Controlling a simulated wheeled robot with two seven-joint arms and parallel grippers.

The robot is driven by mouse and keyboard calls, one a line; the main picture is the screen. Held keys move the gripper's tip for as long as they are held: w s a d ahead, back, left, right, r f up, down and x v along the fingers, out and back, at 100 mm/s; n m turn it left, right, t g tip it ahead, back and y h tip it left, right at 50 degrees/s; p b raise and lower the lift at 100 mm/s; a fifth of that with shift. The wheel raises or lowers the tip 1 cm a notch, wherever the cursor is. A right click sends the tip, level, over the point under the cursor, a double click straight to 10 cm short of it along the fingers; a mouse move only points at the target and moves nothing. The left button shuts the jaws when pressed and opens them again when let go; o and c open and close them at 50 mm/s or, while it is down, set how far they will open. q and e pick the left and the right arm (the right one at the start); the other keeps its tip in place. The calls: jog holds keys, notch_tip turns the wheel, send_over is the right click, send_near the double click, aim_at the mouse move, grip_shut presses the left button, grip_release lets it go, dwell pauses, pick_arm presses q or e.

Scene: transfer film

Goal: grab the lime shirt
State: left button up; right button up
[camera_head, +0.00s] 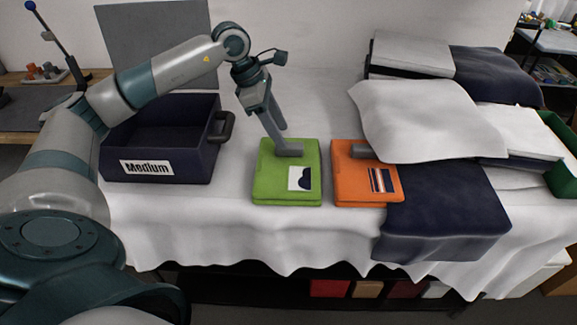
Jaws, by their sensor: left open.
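The lime shirt (270,185) is a folded green stack lying flat on the white-covered table, with a white and dark print near its front right. My left gripper (283,145) points down over the shirt's back part, its jaws open. Its fingertips are at or just above the cloth; I cannot tell if they touch. Part of the shirt's back edge is hidden behind the fingers. My right gripper is not in view.
A dark bin marked "Medium" (112,168) stands left of the lime shirt. A folded orange shirt (350,188) lies close on its right, with a small grey piece (362,151) on it. White cloth (420,115) and navy cloth (445,215) cover the right side.

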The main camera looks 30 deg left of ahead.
aim_at(289, 164)
pick_arm(q)
jog(key=p+x, duration=0.2)
jog(key=x, duration=0.1)
jog(key=shift+d+f, duration=0.2)
jog(key=shift+w+d+f, duration=0.15)
jog(key=shift+w+f, duration=0.05)
jog(key=shift+f, duration=0.3)
grip_shut()
